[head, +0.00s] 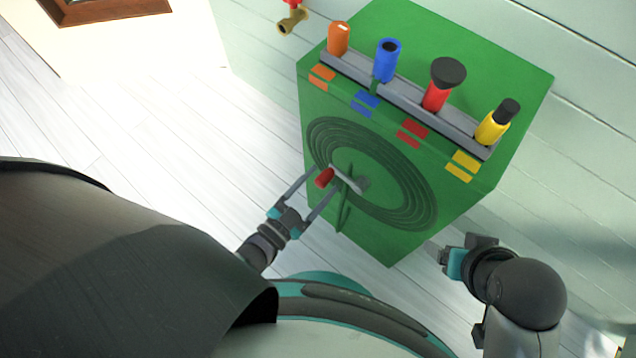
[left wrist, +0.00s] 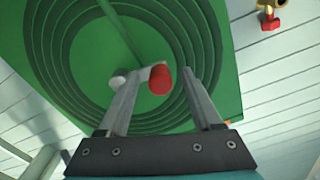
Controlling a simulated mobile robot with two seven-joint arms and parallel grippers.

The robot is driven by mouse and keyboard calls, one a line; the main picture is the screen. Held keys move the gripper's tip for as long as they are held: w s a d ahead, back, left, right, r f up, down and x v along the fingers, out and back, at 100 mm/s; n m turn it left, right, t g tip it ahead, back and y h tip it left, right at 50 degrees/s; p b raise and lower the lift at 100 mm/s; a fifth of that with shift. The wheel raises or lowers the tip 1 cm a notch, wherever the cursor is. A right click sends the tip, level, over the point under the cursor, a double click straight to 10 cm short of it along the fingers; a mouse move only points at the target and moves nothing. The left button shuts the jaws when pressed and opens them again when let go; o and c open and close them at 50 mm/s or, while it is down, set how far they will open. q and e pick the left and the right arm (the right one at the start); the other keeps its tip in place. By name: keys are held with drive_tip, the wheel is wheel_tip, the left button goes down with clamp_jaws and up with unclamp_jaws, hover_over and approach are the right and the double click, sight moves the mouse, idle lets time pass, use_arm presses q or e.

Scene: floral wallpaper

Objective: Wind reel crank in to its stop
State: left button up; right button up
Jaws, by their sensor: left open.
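The reel (head: 412,208) is a set of dark green rings on the front of a green cabinet (head: 470,205). Its crank has a grey arm (head: 347,180) and a red handle (head: 325,178) pointing out toward me on the left side of the reel. My left gripper (head: 318,184) is open, with its fingers on either side of the red handle.
A grey rack (head: 400,95) on the cabinet's top holds orange (head: 339,38), blue (head: 386,62), red (head: 437,92) and yellow (head: 492,128) nozzles, with matching colour labels below. A brass tap (head: 291,22) is on the wall at the left. The floor left of the cabinet is clear.

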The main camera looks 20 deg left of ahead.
use_arm(q)
clamp_jaws()
idle(0.6)
idle(0.9)
